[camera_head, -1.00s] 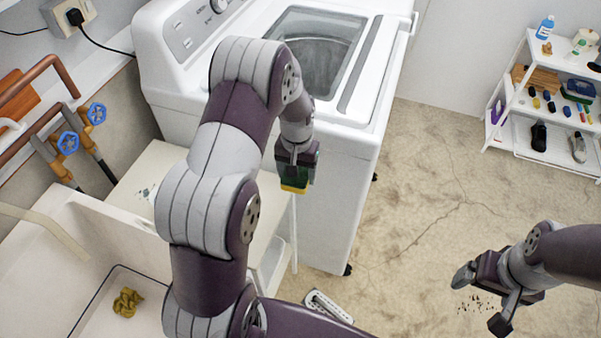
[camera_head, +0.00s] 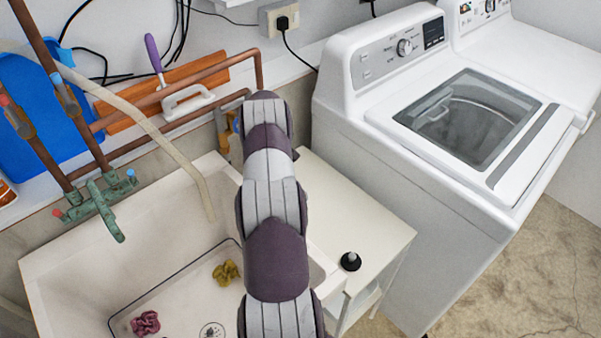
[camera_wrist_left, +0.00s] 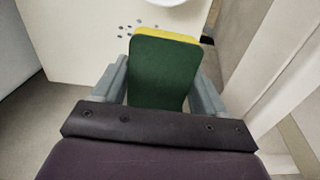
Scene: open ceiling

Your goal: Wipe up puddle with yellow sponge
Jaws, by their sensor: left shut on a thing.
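In the left wrist view, my left gripper (camera_wrist_left: 160,80) is shut on a sponge (camera_wrist_left: 158,70) with a dark green face and a yellow layer along its far edge. The sponge is held in front of a white top (camera_wrist_left: 75,35). Several small dark spots (camera_wrist_left: 137,27), perhaps part of the puddle, lie on that top just beyond the sponge. I cannot tell whether the sponge touches the surface. In the head view my left arm hides the gripper, the sponge and any puddle. My right gripper is out of view.
A white cabinet (camera_head: 365,222) with a black knob-like object (camera_head: 350,261) stands between the sink (camera_head: 75,265) and the washing machine (camera_head: 425,180). The sink holds yellow (camera_head: 226,272) and pink (camera_head: 145,323) crumpled cloths. Copper pipes (camera_head: 190,82) run along the wall.

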